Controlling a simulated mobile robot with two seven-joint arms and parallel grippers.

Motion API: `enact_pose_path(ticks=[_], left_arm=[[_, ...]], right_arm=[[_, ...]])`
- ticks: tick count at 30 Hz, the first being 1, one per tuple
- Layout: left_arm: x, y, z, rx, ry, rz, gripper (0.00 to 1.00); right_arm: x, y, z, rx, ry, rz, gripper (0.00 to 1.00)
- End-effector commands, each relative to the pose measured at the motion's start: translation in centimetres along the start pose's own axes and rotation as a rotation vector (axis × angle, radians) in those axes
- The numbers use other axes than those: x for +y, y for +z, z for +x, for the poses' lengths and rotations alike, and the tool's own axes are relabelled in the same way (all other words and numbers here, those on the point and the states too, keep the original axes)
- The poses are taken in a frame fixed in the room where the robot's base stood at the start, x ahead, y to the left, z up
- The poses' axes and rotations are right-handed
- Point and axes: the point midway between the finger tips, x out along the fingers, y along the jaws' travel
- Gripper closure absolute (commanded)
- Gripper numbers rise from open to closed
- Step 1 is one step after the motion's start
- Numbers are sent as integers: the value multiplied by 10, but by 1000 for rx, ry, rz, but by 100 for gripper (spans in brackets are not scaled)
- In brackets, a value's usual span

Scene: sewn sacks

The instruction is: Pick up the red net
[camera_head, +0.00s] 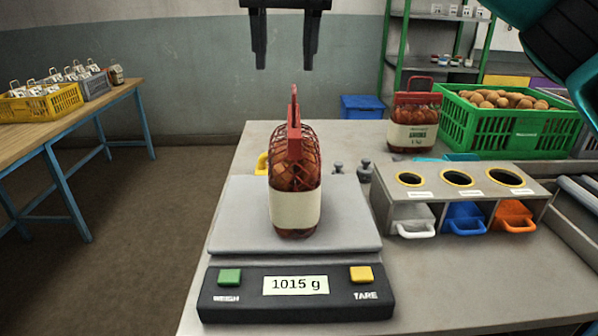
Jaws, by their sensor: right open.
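The red net (296,171) stands upright on the scale's grey plate (352,220). It is a mesh bag of brownish-orange produce with a blank cream band and a red clip and loop at its top. The scale's display (295,285) reads 1015 g. My right gripper (285,66) hangs at the top of the picture with its fingers apart and nothing between them. It appears above the net's top loop and apart from it. My left gripper is not in view.
A second red net (414,118) with a printed label stands behind, beside a green crate (462,123) of round brown produce. A grey stand (458,180) with coloured scoops is at the right. Small weights (364,171) stand behind the scale. A side table (60,125) is at the left.

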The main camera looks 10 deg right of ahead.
Motion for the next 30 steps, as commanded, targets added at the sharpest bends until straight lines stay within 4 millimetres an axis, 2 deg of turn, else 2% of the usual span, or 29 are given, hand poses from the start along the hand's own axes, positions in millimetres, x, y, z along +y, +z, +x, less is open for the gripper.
enact_pose_path(ticks=[2,5,15,23,30], left_arm=[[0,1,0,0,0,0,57],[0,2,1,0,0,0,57],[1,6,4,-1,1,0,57],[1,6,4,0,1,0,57],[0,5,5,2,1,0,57]], right_arm=[[7,-4,-7,26,30,-4,49],[11,-6,-1,34,43,-6,49],[12,-8,58,31,40,-7,49],[12,-9,74,31,38,-7,49],[14,-13,108,30,39,-7,49]])
